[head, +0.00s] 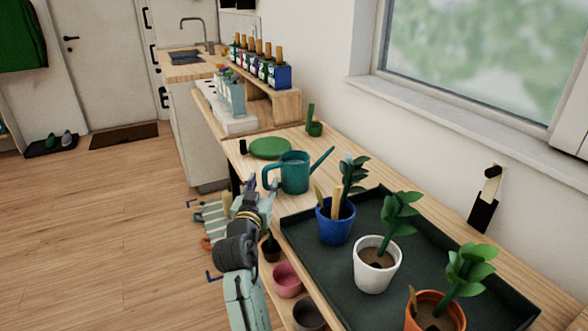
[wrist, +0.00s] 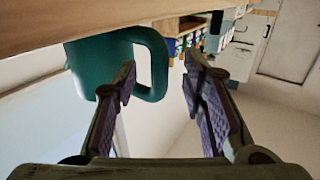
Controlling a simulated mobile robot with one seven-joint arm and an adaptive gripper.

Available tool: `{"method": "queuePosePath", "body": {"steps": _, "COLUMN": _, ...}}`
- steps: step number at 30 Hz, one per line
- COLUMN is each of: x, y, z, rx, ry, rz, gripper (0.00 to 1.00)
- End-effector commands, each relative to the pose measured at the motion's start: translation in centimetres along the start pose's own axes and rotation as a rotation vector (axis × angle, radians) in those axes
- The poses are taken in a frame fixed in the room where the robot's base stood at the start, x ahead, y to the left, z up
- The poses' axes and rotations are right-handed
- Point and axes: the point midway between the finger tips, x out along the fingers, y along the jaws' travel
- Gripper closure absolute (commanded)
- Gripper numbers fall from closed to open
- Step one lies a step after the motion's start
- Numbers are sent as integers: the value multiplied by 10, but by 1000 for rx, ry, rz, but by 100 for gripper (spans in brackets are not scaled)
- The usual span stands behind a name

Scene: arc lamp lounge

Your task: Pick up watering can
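The teal watering can (head: 294,174) stands upright on the wooden bench, its handle to the left and its spout to the right in the head view. My gripper (head: 252,196) is at the bench's left edge, just in front of the handle. In the wrist view, which looks upside down, the can (wrist: 90,66) hangs at upper left with its handle loop (wrist: 160,65) showing between the two fingers. My gripper (wrist: 160,75) is open and empty there. I cannot tell whether the fingertips reach around the handle or stop short of it.
A dark tray (head: 318,262) with a blue pot (head: 335,226), a white pot (head: 376,276) and an orange pot (head: 437,318) lies right of the can. A green round dish (head: 270,148) sits behind it. Pink and dark pots are below the bench edge.

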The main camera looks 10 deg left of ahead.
Motion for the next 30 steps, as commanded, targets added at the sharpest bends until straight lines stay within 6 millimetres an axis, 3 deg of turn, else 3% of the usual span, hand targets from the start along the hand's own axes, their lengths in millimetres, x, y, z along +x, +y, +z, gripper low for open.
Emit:
{"method": "queuePosePath", "body": {"steps": 6, "x": 23, "y": 1, "z": -1, "rx": 1, "ry": 0, "rz": 0, "gripper": 62}}
{"method": "queuePosePath", "body": {"steps": 13, "x": 24, "y": 0, "z": 0, "rx": 1, "ry": 1, "rz": 0, "gripper": 62}}
{"method": "queuePosePath", "body": {"steps": 30, "x": 24, "y": 0, "z": 0, "rx": 1, "ry": 1, "rz": -1, "gripper": 100}}
